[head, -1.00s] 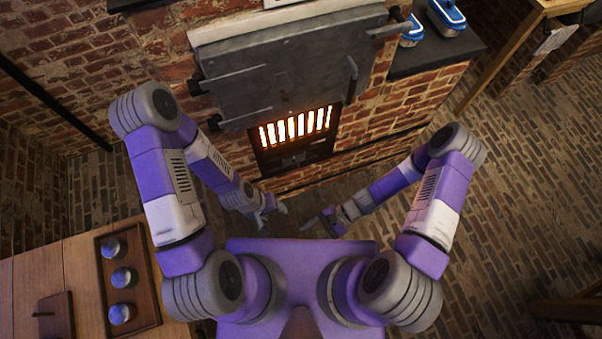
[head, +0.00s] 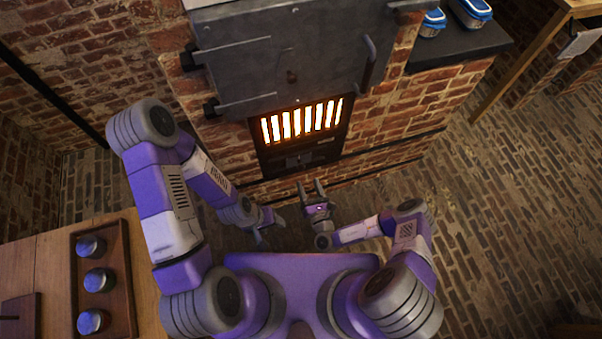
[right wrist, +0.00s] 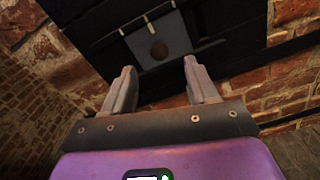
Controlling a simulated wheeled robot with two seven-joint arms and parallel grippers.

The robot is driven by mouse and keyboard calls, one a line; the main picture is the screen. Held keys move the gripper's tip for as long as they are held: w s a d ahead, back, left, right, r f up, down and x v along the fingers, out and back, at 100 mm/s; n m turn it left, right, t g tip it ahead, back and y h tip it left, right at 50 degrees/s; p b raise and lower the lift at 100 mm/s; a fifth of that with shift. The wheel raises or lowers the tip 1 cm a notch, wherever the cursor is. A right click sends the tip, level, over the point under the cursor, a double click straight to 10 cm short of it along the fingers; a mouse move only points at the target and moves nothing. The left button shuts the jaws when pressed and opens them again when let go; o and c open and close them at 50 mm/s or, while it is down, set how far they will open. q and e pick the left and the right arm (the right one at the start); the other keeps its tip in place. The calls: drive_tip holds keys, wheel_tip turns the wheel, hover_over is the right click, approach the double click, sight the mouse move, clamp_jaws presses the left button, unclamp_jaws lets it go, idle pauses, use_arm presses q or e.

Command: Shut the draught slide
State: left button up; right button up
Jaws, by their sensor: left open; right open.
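The draught slide (head: 299,160) is a small grey plate low on the stove front, under the glowing grate. In the right wrist view the slide (right wrist: 178,38) shows as a grey plate with a round dark knob (right wrist: 159,49). My right gripper (head: 311,187) is open and empty, pointing at the stove just below and in front of the slide. In its wrist view the two fingers (right wrist: 159,75) stand apart, with the knob between and beyond them, not touching it. My left gripper (head: 270,230) is open and empty, lower and to the left, apart from the stove.
The stove's grey door (head: 290,60) is above the bright grate (head: 302,121). A wooden table at left holds a tray (head: 128,285) with three jars. A dark ledge (head: 460,48) at upper right carries blue-lidded boxes. The brick floor at right is clear.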

sight(303, 169)
drive_tip(key=b+x, duration=0.1)
drive_tip(key=x, duration=0.5)
drive_tip(key=shift+w+a+b, duration=0.1)
drive_tip(key=shift+w+b, duration=0.1)
drive_tip(key=shift+b, duration=0.2)
clamp_jaws()
